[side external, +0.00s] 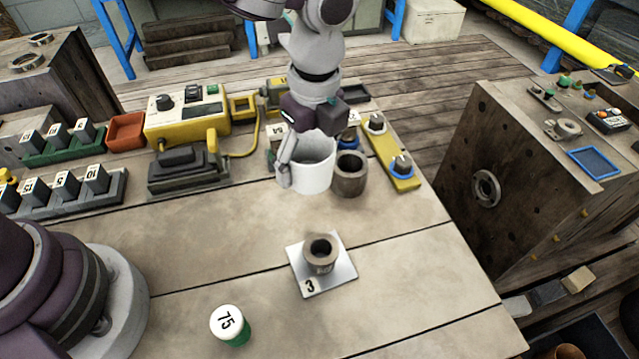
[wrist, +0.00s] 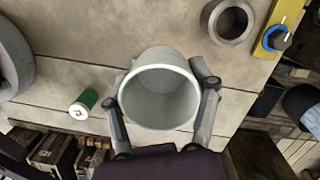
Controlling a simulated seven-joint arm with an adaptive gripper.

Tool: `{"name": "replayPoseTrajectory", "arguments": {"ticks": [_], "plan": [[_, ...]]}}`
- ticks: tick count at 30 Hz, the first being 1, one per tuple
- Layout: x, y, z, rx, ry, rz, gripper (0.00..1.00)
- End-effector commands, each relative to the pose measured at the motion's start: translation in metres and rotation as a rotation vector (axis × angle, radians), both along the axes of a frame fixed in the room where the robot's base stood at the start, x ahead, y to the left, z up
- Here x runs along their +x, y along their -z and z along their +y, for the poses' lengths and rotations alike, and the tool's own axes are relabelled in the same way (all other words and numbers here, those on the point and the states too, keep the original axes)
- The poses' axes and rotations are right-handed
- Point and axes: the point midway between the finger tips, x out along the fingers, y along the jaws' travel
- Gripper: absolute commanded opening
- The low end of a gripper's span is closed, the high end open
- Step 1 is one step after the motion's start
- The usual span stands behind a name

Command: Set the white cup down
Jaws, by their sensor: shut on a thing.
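The white cup (side external: 312,167) is upright in my gripper, its open rim facing up. In the wrist view the cup (wrist: 160,92) sits between the two fingers, which press on its outer wall from left and right. My gripper (wrist: 162,104) is shut on it. In the side view one finger of my gripper (side external: 284,162) shows at the cup's left; the other is hidden. The cup seems to be held above the table, but the gap beneath it is hard to judge. The cup looks empty in the wrist view.
A brown-grey round pot (side external: 350,177) appears right of the cup. A square plate marked 3 (side external: 342,272) bears a small dark ring-shaped piece (side external: 320,252). A green cylinder marked 75 (side external: 232,326) stands in front. Yellow control boxes (side external: 186,118) stand behind left. The front right tabletop is bare.

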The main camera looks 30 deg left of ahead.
Motion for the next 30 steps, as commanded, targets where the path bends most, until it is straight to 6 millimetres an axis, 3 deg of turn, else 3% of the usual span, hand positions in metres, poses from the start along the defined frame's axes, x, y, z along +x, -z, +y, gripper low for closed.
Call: {"name": "replayPoseTrajectory", "arguments": {"ticks": [5,9,15,20,30], "plan": [[-0.017,0.0,-0.071,0.001,0.624,0.0,0.3],[-0.044,0.0,-0.122,0.0,1.132,0.001,0.3],[-0.08,0.001,-0.165,0.0,1.634,0.001,0.3],[-0.091,0.008,-0.174,0.001,1.773,0.006,0.3],[-0.091,0.079,-0.174,0.001,1.778,0.007,0.3]]}}
